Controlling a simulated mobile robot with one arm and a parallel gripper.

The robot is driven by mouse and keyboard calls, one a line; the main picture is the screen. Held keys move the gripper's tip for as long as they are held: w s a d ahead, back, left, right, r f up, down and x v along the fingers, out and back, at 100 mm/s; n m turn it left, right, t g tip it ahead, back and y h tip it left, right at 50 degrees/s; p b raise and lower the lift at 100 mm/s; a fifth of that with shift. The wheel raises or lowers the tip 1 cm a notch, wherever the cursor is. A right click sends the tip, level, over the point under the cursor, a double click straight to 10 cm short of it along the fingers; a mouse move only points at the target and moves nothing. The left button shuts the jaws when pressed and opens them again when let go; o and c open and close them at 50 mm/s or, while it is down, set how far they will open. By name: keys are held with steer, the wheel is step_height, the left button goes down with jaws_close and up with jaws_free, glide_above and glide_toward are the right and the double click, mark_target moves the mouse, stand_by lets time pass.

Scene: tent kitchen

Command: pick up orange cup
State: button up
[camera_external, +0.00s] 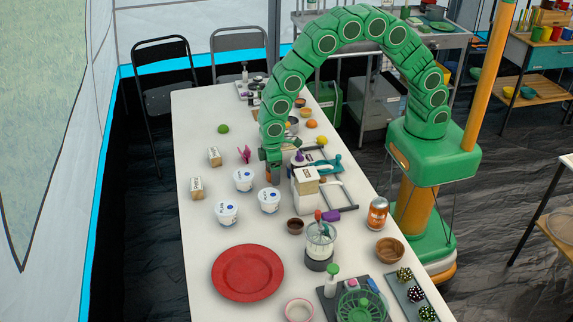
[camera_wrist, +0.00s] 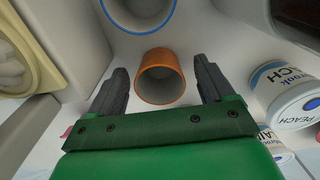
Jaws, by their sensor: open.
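The orange cup (camera_wrist: 160,92) shows in the wrist view, its round open mouth facing the camera. It lies between the two dark fingers of my gripper (camera_wrist: 162,74), with a visible gap on each side. The fingers are spread and hold nothing. In the camera_external view my gripper (camera_external: 272,166) points down, low over the middle of the white table (camera_external: 205,130).
White yogurt tubs (camera_external: 243,180) stand left of and nearer than my gripper; one peach tub (camera_wrist: 288,92) shows close on the right in the wrist view. A white carton (camera_external: 306,182) stands close on the right. A red plate (camera_external: 247,273) lies at the near end.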

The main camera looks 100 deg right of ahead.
steer(key=c, duration=1.1)
